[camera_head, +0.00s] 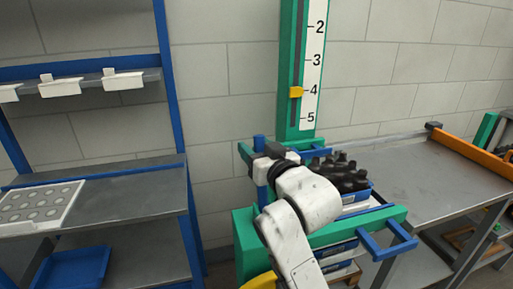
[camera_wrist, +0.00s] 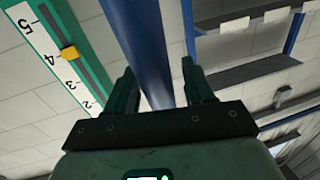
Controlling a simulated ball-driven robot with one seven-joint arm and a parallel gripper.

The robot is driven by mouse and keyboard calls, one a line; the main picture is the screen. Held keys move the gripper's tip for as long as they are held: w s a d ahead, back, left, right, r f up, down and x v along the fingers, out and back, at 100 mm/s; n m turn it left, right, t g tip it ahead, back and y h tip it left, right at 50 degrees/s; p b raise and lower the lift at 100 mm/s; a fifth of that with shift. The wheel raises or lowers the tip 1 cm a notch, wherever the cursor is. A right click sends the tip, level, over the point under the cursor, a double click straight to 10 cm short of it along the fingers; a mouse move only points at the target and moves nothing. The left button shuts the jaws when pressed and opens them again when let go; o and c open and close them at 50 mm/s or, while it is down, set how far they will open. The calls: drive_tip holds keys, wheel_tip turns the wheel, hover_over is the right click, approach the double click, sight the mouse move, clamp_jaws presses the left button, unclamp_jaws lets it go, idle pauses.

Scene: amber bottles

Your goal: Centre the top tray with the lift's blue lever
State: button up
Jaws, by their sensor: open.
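The green lift has a tall mast (camera_head: 291,70) and a scale with a yellow pointer (camera_head: 296,92) near 4; the pointer also shows in the wrist view (camera_wrist: 69,53). The blue lever (camera_head: 259,144) stands upright at the lift's left side. The top tray (camera_head: 358,195) is blue, holds several dark bottles (camera_head: 342,172), and sits on a stack of trays behind my arm. My gripper (camera_head: 268,163) is at the lever. In the wrist view my gripper (camera_wrist: 158,78) is open, with the blue lever (camera_wrist: 140,45) between or just beyond its fingers; contact cannot be told.
A grey table (camera_head: 420,175) with an orange rail (camera_head: 470,150) stands at the right. A blue-framed shelf rack (camera_head: 130,192) at the left holds a white tray (camera_head: 40,205) and a blue bin (camera_head: 75,270). A blue handle-like frame (camera_head: 390,243) projects at the lift's front right.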

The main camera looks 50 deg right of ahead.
drive_tip(key=shift+c, duration=0.3)
clamp_jaws()
idle(0.4)
